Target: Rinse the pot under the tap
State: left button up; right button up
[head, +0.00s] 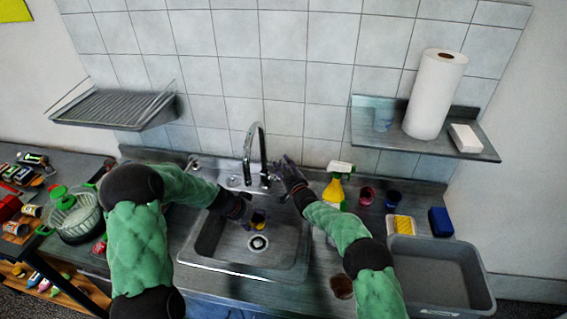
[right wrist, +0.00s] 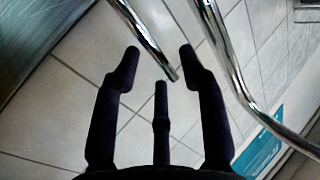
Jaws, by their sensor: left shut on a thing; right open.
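The chrome tap (head: 257,150) stands behind the steel sink (head: 200,252). My left gripper (head: 243,207) is low in the sink, in front of the tap. It is shut on the pot (head: 259,217), a small yellow and dark shape mostly hidden by the gripper. My right gripper (head: 286,171) is open, just right of the tap at lever height. In the right wrist view its spread fingers (right wrist: 160,68) have the end of a chrome lever (right wrist: 148,42) between them, with no clear contact. No running water can be made out.
A sponge (head: 403,227), blue block (head: 440,222) and grey tub (head: 440,262) lie farther right. A glass pot-like vessel (head: 75,215) stands left. Shelves hang above both sides.

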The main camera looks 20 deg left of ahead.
jog(key=shift+x, duration=0.95)
grip_shut()
